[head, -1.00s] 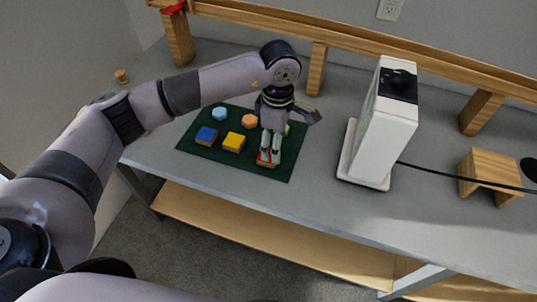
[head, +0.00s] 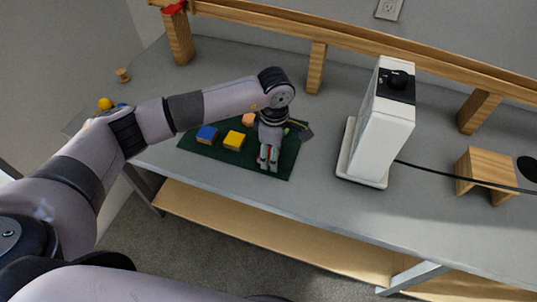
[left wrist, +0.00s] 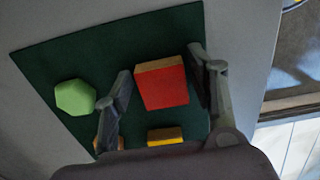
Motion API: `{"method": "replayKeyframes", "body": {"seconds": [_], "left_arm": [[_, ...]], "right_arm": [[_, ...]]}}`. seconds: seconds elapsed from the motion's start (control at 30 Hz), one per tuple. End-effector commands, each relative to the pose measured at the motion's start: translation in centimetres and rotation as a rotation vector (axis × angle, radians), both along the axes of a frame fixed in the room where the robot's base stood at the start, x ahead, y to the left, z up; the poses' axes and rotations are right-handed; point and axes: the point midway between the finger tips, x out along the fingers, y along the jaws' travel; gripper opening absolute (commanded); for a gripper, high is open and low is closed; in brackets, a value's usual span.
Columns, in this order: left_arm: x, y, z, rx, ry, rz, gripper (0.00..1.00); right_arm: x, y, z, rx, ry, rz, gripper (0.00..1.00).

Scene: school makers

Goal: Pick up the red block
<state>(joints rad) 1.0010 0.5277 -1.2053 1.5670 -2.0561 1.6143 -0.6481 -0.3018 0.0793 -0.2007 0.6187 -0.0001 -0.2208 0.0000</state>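The red block (left wrist: 162,86), with a bare wood side, sits over the dark green mat (left wrist: 60,50) in the left wrist view. My left gripper (left wrist: 160,62) is open, with one finger on each side of the block and narrow gaps showing. In the head view, the left gripper (head: 268,166) points down at the mat's right part, and only a little red of the block (head: 264,154) shows between its fingers. My right gripper is not in view.
The blue block (head: 207,133), yellow block (head: 234,140) and orange block (head: 249,119) lie left of the gripper. A green hexagonal block (left wrist: 75,97) is close to one finger. A white machine (head: 380,125) stands to the right. The table's front edge is near the mat.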

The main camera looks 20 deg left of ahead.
Motion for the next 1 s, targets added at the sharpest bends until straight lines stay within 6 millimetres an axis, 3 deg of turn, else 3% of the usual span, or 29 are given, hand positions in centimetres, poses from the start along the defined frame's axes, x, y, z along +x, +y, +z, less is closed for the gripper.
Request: {"method": "replayKeyframes", "body": {"seconds": [0.4,0.77,1.0], "left_arm": [[0.0,0.0,0.0,0.000,0.000,0.000,0.22],[0.1,0.0,0.6,0.000,-0.003,0.001,0.22],[0.2,0.0,4.0,0.000,-0.006,0.000,0.22]], "right_arm": [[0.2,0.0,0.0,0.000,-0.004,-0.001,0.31],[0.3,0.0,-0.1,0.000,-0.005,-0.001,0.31],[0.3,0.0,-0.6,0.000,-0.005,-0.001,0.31]]}}
